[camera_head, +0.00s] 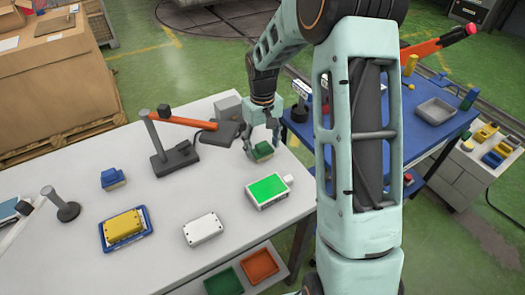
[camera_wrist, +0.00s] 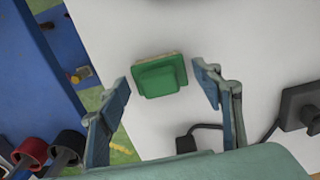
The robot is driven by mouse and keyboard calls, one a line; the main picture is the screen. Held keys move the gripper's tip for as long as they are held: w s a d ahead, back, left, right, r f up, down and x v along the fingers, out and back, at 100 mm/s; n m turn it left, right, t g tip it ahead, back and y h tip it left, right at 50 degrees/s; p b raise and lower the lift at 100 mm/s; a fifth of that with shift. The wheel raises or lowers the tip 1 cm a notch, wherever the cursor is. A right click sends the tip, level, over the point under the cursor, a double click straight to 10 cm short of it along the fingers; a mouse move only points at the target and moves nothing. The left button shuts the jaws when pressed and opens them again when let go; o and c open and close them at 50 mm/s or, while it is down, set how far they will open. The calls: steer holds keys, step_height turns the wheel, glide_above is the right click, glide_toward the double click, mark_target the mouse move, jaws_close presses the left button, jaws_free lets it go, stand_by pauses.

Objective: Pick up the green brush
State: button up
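The green brush (camera_head: 262,151) lies near the right far part of the white table (camera_head: 205,171). In the wrist view the brush (camera_wrist: 160,77) has a green back with a raised block and a thin tan edge at its far side. My gripper (camera_head: 261,138) is pointed down just over the brush. In the wrist view my gripper (camera_wrist: 164,82) is open, with one finger to each side of the brush and visible gaps between. Whether the fingertips are level with the brush I cannot tell.
A dark stand with an orange arm (camera_head: 182,122) is close left of my gripper. A green-screened device (camera_head: 268,189), a white box (camera_head: 202,229), a yellow block (camera_head: 123,225) and a blue brush (camera_head: 112,178) are on the table. A blue table (camera_head: 420,125) stands beyond the right edge.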

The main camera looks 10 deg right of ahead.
mark_target(262, 144)
steer(key=c, duration=0.9)
step_height(262, 144, up, 10)
steer(key=shift+r, duration=0.1)
steer(key=o, duration=0.6)
steer(key=c, duration=0.4)
